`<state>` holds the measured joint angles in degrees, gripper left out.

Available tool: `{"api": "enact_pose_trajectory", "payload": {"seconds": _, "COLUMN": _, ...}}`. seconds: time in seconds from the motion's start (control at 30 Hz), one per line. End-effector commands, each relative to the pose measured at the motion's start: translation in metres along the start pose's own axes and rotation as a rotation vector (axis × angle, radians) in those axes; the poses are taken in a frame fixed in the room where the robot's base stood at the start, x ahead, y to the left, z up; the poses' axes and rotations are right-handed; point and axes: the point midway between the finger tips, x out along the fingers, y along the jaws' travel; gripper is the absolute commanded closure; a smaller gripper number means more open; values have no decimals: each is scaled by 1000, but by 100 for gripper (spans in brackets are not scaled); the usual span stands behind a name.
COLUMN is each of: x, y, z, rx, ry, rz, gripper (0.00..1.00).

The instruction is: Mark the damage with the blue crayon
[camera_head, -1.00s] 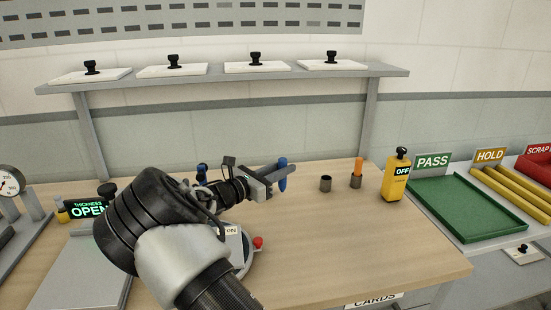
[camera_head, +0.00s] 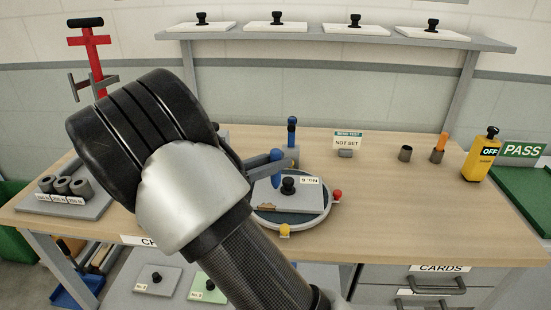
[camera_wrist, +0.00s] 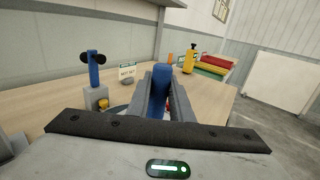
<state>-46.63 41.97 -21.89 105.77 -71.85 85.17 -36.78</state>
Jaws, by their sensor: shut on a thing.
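My gripper (camera_head: 264,164) is shut on the blue crayon (camera_head: 277,168), which points downward. In the wrist view the crayon (camera_wrist: 159,88) stands between the two grey fingers. In the head view the crayon appears at the back left of a pale plate (camera_head: 305,200) with a black knob and a number label; contact cannot be told. The plate lies on a round turntable (camera_head: 285,220) with a red knob (camera_head: 337,195) and a yellow knob (camera_head: 285,231). A small brown mark (camera_head: 267,208) shows at the plate's front left. My arm hides the area left of it.
A blue-handled device (camera_head: 292,130) stands close behind the turntable; it also shows in the wrist view (camera_wrist: 94,70). A "NOT SET" sign (camera_head: 347,141), an empty cup (camera_head: 405,153), an orange crayon (camera_head: 443,141) in a cup and a yellow bottle-like device (camera_head: 481,158) stand right. The front-right tabletop is clear.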

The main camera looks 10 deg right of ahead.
Motion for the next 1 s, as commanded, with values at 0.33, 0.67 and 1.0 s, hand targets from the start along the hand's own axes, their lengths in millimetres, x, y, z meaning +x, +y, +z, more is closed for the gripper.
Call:
{"api": "enact_pose_trajectory", "payload": {"seconds": 0.33, "x": 0, "y": 0, "z": -32, "rx": 0, "ry": 0, "rz": 0, "gripper": 100}}
{"api": "enact_pose_trajectory", "payload": {"seconds": 0.67, "x": 0, "y": 0, "z": -51, "rx": 1, "ry": 1, "rz": 1, "gripper": 100}}
{"api": "enact_pose_trajectory", "payload": {"seconds": 1.0, "x": 0, "y": 1, "z": -50, "rx": 1, "ry": 0, "rz": 1, "gripper": 100}}
